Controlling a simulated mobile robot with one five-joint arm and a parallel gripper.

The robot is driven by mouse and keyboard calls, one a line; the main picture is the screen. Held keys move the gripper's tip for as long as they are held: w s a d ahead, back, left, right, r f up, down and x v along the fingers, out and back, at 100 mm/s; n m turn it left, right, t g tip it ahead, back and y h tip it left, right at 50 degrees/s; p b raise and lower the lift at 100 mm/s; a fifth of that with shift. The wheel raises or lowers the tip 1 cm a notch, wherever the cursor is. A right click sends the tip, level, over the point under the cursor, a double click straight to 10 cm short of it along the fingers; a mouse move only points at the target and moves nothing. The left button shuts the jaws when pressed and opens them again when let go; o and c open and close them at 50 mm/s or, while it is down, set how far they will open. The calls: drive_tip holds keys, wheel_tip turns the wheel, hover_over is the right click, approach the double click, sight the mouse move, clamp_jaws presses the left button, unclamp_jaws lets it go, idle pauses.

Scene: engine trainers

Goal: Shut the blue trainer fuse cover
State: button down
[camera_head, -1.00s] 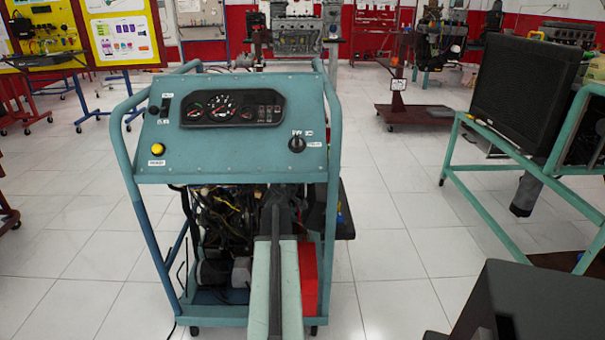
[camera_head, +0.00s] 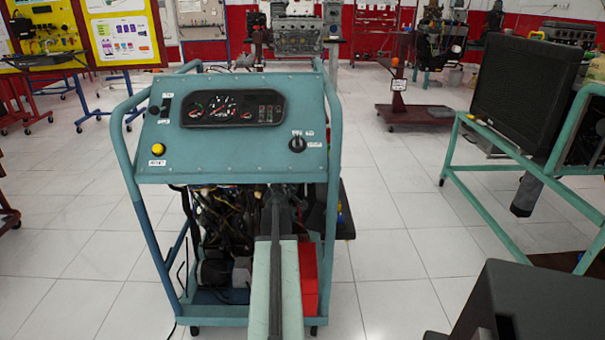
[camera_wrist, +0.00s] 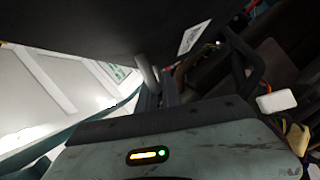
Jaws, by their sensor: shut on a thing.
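The blue trainer (camera_head: 228,152) is a blue-green wheeled frame with a gauge panel on top and an engine in its lower bay. My arm reaches into the bay under the panel, so my gripper is hidden in the head view. In the wrist view, my gripper (camera_wrist: 158,88) shows only in part and is closed at the lower edge of a large dark flat piece with a white label, which looks like the fuse cover (camera_wrist: 110,25). The exact contact is too dark to see. The cover's hinge and fuse box cannot be made out.
A red box (camera_head: 309,278) sits in the frame's lower right, beside my arm. Wiring and engine parts (camera_head: 222,220) fill the bay's left side. A black radiator on a green stand (camera_head: 525,90) stands at right.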

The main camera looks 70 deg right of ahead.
drive_tip(key=shift+s, duration=0.15)
drive_tip(key=shift+s+d+r+p, duration=0.15)
drive_tip(key=shift+s+p, duration=0.05)
drive_tip(key=shift+s, duration=0.2)
drive_tip(key=shift+s+d+r+p, duration=0.15)
drive_tip(key=shift+s, duration=0.25)
drive_tip(key=c, duration=1.5)
unclamp_jaws()
drive_tip(key=shift+w, duration=0.1)
drive_tip(key=p+v, duration=0.1)
drive_tip(key=v, duration=0.7)
